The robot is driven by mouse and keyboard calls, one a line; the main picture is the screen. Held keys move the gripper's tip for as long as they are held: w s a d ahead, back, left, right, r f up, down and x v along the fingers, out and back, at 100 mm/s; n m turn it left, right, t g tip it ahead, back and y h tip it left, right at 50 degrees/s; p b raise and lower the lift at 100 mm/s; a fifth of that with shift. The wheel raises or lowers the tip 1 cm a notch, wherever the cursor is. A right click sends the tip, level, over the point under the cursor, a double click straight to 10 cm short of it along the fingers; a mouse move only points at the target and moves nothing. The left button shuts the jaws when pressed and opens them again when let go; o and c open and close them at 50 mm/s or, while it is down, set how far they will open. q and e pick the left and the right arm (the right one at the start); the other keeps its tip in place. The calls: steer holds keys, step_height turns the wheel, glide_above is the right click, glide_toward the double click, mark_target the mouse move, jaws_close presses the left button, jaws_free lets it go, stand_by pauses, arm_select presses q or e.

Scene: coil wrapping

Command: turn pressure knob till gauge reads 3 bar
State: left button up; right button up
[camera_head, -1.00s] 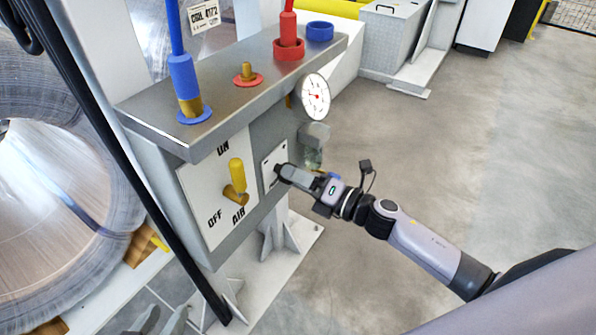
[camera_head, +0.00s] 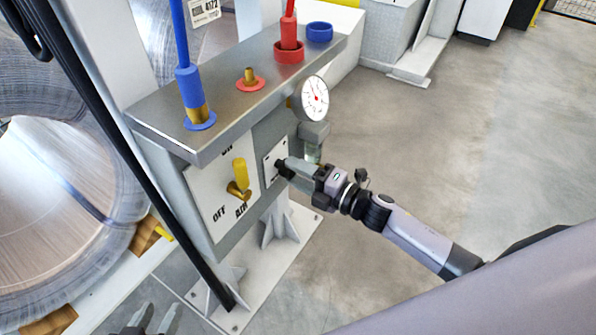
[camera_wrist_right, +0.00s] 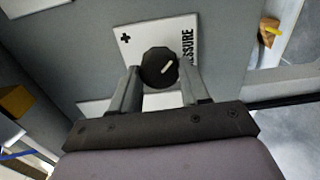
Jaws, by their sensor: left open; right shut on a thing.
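The black pressure knob (camera_wrist_right: 160,66) with a white pointer line sits on a white plate marked PRESSURE and plus in the right wrist view. My right gripper (camera_wrist_right: 160,80) is shut on it, one finger on each side. In the head view my right gripper (camera_head: 283,168) reaches the panel's right side and mostly hides the knob. The round white gauge (camera_head: 315,98) stands above it with a small red mark; its reading is too small to tell. My left gripper (camera_head: 158,320) is open and empty at the bottom left edge.
A yellow AIR lever (camera_head: 239,172) stands up on the ON/OFF plate, left of the knob. A glass-bowled unit (camera_head: 313,145) hangs below the gauge, close to my right gripper. A large coil (camera_head: 60,220) fills the left side. The floor at right is clear.

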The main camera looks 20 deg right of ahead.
arm_select(q)
steer(key=shift+f, duration=0.1)
arm_select(e)
steer(key=o, duration=1.1)
steer(key=shift+c, duration=0.2)
arm_select(q)
steer(key=shift+s+a+f+p, duration=0.2)
steer(key=shift+a+p, duration=0.15)
steer(key=shift+p, duration=0.2)
arm_select(e)
steer(key=v, duration=0.7)
arm_select(q)
steer(key=shift+w+r, duration=0.1)
steer(key=shift+r, duration=0.05)
arm_select(e)
steer(key=shift+s, duration=0.1)
